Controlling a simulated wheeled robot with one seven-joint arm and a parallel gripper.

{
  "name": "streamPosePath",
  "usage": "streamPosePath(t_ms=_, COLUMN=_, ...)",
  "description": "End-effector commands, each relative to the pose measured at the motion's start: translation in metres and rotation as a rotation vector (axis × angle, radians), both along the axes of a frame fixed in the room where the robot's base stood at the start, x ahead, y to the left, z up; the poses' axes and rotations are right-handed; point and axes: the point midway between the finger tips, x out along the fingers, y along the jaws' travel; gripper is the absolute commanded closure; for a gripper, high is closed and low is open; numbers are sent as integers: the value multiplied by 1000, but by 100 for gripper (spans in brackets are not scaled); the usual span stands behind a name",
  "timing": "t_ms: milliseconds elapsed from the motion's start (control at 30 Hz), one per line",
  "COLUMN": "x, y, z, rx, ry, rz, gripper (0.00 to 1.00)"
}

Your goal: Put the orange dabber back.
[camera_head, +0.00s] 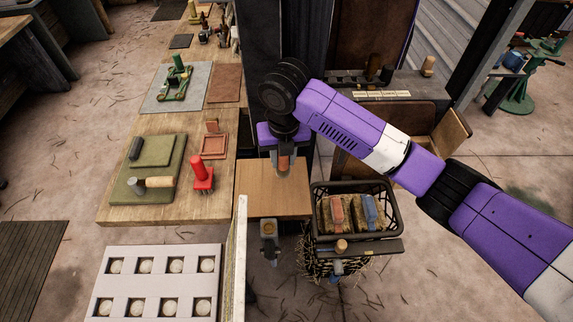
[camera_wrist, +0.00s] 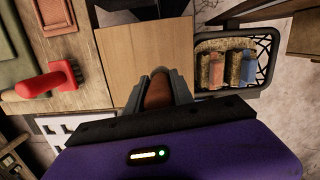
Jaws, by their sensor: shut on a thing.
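My gripper (camera_head: 284,170) is shut on an orange-brown thing, which looks like the orange dabber (camera_head: 284,160). In the wrist view the gripper (camera_wrist: 158,85) has its two grey fingers on either side of the orange dabber (camera_wrist: 158,94). Only part of the dabber shows; its lower end is hidden. It hangs over the back part of a small plain wooden top (camera_head: 272,198); I cannot tell how high. A dark rack (camera_head: 345,77) with small pale labels stands behind my arm and holds a few dark and tan pieces.
A black basket (camera_head: 315,215) with red and blue brushes on straw stands right of the wooden top. A red upright tool (camera_head: 202,176) and a green board (camera_head: 135,200) lie on the workbench (camera_head: 218,120) at left. A white tray (camera_head: 228,262) with round pieces is in front.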

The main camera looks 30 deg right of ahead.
Motion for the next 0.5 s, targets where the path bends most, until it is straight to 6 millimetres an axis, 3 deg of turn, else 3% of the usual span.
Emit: streamPosePath(t_ms=500, x=2, y=0, z=4, rx=-2, ry=0, rz=54, gripper=100)
